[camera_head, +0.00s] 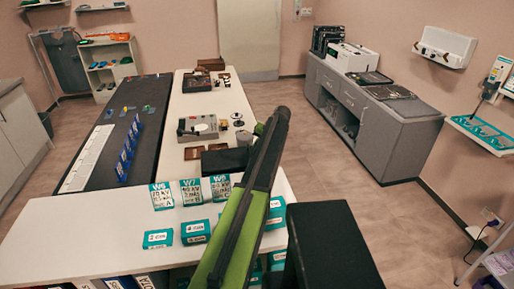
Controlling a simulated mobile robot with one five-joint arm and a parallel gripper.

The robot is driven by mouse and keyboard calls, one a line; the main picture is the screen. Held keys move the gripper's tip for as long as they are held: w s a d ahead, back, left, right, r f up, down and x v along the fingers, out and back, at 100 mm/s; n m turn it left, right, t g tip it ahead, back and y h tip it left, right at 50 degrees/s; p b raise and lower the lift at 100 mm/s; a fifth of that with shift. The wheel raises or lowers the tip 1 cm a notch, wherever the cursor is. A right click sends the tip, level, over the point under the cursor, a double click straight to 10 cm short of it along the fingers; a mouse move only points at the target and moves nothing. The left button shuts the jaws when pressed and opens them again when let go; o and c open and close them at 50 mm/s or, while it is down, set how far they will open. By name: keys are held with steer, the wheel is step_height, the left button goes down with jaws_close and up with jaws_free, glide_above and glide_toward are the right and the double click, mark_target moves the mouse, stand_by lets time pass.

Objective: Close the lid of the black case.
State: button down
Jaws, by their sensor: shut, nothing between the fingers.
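My arm, green and black, reaches up from the bottom across the middle of the view. My gripper (281,115), at its dark far end, looks shut and empty; its fingers are hard to tell apart. It appears apart from any case. A dark upright case-like object (326,38) stands at the far end of the grey cabinet (400,125). Flat dark tray-like objects (388,92) lie nearer on that cabinet top. A low black box (225,160) on the white table is partly hidden by my arm. I cannot tell which is the task's black case.
A white machine (351,58) stands on the cabinet. The near white table (90,235) holds several teal and white boxes (195,232). A long table (205,105) with devices runs back beside a dark bench (105,150). The floor (330,180) between table and cabinet is clear.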

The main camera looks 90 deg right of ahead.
steer(key=s+a+r+p, duration=0.2)
steer(key=s+r+p, duration=0.4)
steer(key=s, duration=0.4)
steer(key=shift+a+r, duration=0.2)
steer(key=shift+r, duration=0.15)
